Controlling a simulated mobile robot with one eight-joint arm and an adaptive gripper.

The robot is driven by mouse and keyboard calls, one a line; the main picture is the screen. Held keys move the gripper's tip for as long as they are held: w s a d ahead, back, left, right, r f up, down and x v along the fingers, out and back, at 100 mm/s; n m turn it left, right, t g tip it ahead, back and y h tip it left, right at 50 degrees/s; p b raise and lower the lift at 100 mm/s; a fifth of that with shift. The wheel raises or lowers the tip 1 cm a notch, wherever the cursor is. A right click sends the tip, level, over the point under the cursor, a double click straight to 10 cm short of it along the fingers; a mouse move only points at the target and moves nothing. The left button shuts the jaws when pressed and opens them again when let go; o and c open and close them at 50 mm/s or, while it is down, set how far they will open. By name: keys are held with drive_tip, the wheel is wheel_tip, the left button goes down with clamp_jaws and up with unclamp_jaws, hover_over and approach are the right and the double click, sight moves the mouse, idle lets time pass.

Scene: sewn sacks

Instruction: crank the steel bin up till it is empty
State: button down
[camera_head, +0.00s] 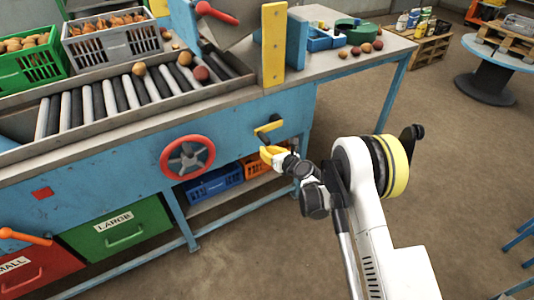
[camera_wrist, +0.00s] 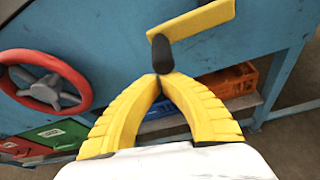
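The crank on the blue machine's front has a yellow arm (camera_wrist: 200,20) and a black handle (camera_wrist: 161,54); the handle also shows in the head view (camera_head: 268,127). My gripper (camera_head: 264,150) is just below the handle in the head view. In the wrist view its yellow fingers (camera_wrist: 160,76) meet at the tips, right at the near end of the handle. I see nothing held between them; whether they touch the handle is unclear. A grey steel piece (camera_head: 222,22), apparently the bin, is cut off at the top; its inside is hidden.
A red handwheel (camera_head: 188,158) sits left of the crank. Several potatoes lie on the roller bed (camera_head: 110,95). Blue (camera_head: 213,183) and orange (camera_head: 257,165) crates stand under the machine. A yellow post (camera_head: 273,45) rises above the crank.

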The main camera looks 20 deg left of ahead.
drive_tip(key=shift+a+r+m+y, duration=0.1)
drive_tip(key=shift+r+m+y, duration=0.35)
drive_tip(key=shift+r, duration=1.1)
wheel_tip(320, 180, down, 4)
drive_tip(key=s, duration=0.2)
drive_tip(key=r+p+v, duration=0.1)
drive_tip(key=p+v, duration=0.2)
drive_tip(key=v, duration=0.6)
drive_tip(key=shift+w, duration=0.2)
